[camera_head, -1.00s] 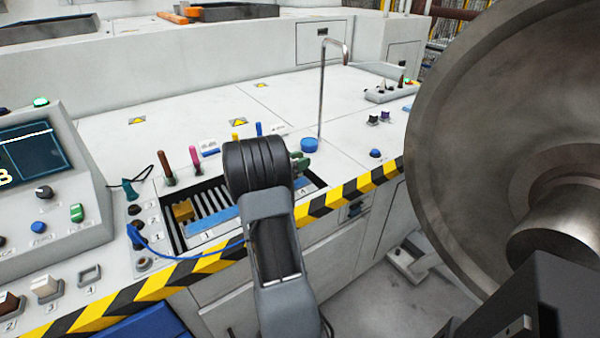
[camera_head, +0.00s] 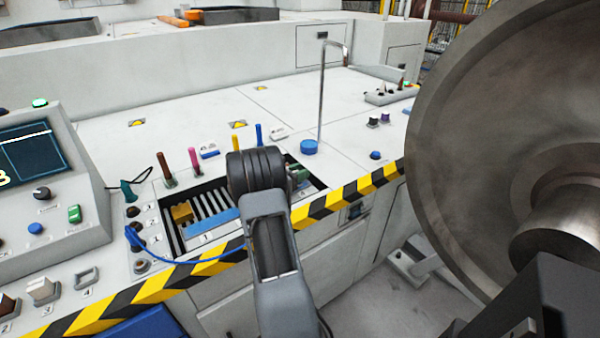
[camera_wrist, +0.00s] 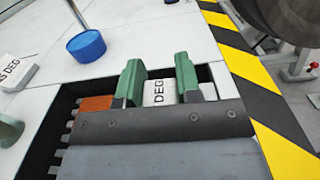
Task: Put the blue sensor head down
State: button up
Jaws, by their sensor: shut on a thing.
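In the head view my gripper (camera_head: 299,176) is mostly hidden behind my dark wrist, over the right part of the slatted tray recess (camera_head: 316,185). I cannot tell whether the block touches the tray.
A blue round base (camera_head: 309,147) with a bent metal rod stands close behind my gripper. Upright coloured handles (camera_head: 194,160) line the recess's back edge. A large metal wheel (camera_head: 475,130) stands at right. The bench behind is mostly clear.

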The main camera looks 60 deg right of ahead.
jog(key=shift+f, duration=0.2)
jog(key=o, duration=1)
jog(key=shift+o, duration=0.2)
